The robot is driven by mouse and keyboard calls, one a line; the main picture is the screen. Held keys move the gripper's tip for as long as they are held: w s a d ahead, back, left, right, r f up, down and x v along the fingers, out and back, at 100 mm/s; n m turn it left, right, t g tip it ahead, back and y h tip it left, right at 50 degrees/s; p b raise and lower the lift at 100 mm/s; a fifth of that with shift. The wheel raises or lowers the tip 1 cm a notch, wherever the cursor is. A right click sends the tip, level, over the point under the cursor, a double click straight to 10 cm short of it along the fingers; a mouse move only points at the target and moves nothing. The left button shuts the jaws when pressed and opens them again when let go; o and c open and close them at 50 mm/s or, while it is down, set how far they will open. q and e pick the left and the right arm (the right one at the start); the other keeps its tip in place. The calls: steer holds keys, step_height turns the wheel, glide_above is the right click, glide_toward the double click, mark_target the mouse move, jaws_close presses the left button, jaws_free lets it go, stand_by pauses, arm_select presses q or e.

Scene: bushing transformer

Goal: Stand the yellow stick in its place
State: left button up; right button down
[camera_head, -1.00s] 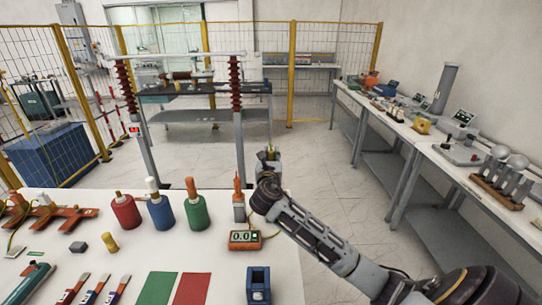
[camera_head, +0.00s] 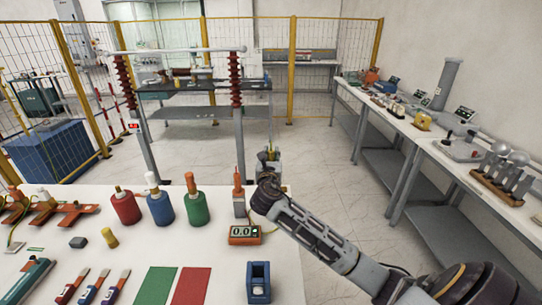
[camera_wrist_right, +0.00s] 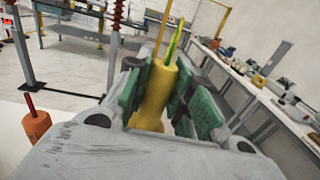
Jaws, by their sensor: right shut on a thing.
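My right gripper (camera_head: 268,153) is beyond the far right edge of the white table, held above the floor. In the right wrist view its green-padded fingers (camera_wrist_right: 160,95) are shut around the yellow stick (camera_wrist_right: 157,92). The stick is close to upright and tilts a little in that view. A thin yellow-green length (camera_wrist_right: 175,42) rises from its top. The stick's lower end is hidden by the gripper body. In the head view the stick is mostly hidden between the fingers. My left gripper is not in view.
A frame with red insulators (camera_head: 236,80) stands behind. A side bench (camera_head: 430,135) runs along the right.

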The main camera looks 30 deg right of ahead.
steer(key=shift+f+b, duration=1.05)
steer(key=shift+f, duration=2.4)
stand_by(1.8)
steer(key=c, duration=1.2)
jaws_free()
steer(key=shift+o, duration=0.2)
steer(key=v, duration=1.2)
steer(key=shift+s+f, duration=0.1)
